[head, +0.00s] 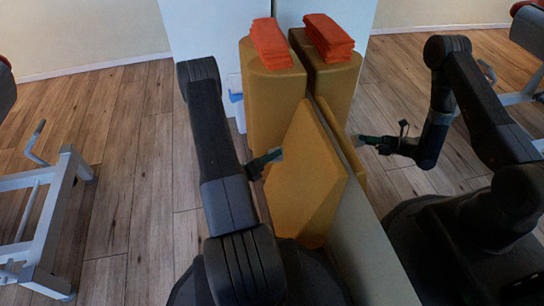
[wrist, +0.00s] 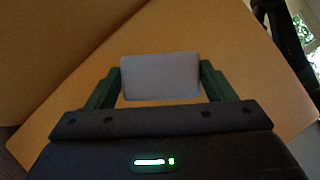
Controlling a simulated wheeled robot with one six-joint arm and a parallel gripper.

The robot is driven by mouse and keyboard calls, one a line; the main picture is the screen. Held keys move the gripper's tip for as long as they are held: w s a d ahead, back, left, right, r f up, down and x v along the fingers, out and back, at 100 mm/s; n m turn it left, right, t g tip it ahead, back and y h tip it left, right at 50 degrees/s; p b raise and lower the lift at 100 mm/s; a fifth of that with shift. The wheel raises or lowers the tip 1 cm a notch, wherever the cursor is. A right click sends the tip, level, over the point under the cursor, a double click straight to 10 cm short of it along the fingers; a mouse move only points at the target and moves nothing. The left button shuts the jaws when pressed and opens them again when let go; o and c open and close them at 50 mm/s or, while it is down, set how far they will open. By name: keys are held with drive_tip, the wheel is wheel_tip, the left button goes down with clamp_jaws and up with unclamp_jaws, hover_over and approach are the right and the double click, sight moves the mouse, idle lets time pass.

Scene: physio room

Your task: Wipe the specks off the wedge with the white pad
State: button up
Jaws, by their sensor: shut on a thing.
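The wedge (head: 308,185) is a large mustard-yellow block standing on edge in front of a mirror. Its broad face also fills much of the wrist view (wrist: 235,32). My gripper (head: 270,160) is at the left part of that face in the head view. Its green fingers are shut on the white pad (wrist: 160,77), one on each side. The pad is a pale rounded rectangle; in the head view only a small part of it shows. It is close to the face, but I cannot tell whether it touches. I cannot make out specks in either view.
A yellow block (head: 270,100) stands behind the wedge with folded orange towels (head: 270,45) on it. The mirror (head: 372,255) on the right repeats these things and my arm. A grey metal frame (head: 45,210) stands at left. Wooden floor (head: 135,170) between is clear.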

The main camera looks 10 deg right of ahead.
drive_tip(key=shift+a+r, duration=0.25)
drive_tip(key=shift+a, duration=0.45)
drive_tip(key=shift+a+r, duration=0.2)
drive_tip(key=shift+a, duration=0.5)
